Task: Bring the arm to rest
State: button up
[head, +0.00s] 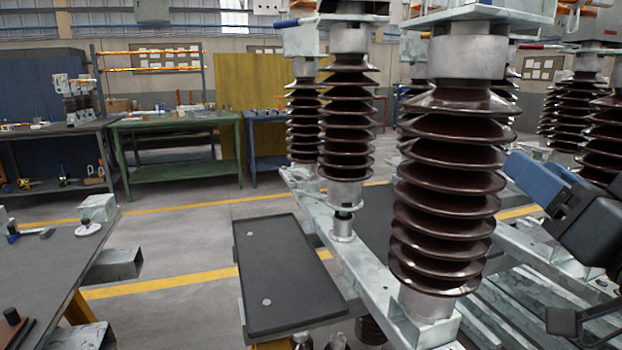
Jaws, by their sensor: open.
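My gripper (588,228) is at the right edge of the head view, dark and partly cut off by the frame. It is open. A blue bar-shaped part (541,180) shows right beside its upper left side; I cannot tell whether the two touch or whether the bar is part of my arm. A small black block (562,322) shows below, near the lower right corner. Most of my arm is out of view. The nearest brown ribbed isolator (447,190) stands upright on its pale metal frame (345,255), left of my gripper and apart from it in the picture.
More isolators (347,120) stand behind and at the right. A dark flat plate (285,275) lies left of the frame. A grey table (60,265) fills the lower left. A green workbench (175,150) stands farther back. Floor with yellow lines is clear between.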

jog(key=s+a+f+m+g+h, duration=0.1)
jog(key=s+f, duration=0.6)
jog(key=f, duration=0.4)
jog(key=s+f+g+h, duration=0.2)
jog(key=s+f, duration=0.4)
jog(key=f, duration=0.5)
jog(key=s+a+f+n+g, duration=0.1)
jog(key=s+f, duration=0.2)
jog(key=s, duration=0.8)
jog(key=s+a+f+n+g+p, duration=0.1)
jog(key=s+f, duration=0.2)
jog(key=s, duration=0.8)
jog(key=shift+s+a+n+g+y, duration=0.25)
jog(key=shift+s+n+g+y, duration=0.05)
jog(key=shift+s+y, duration=0.1)
jog(key=shift+f, duration=0.1)
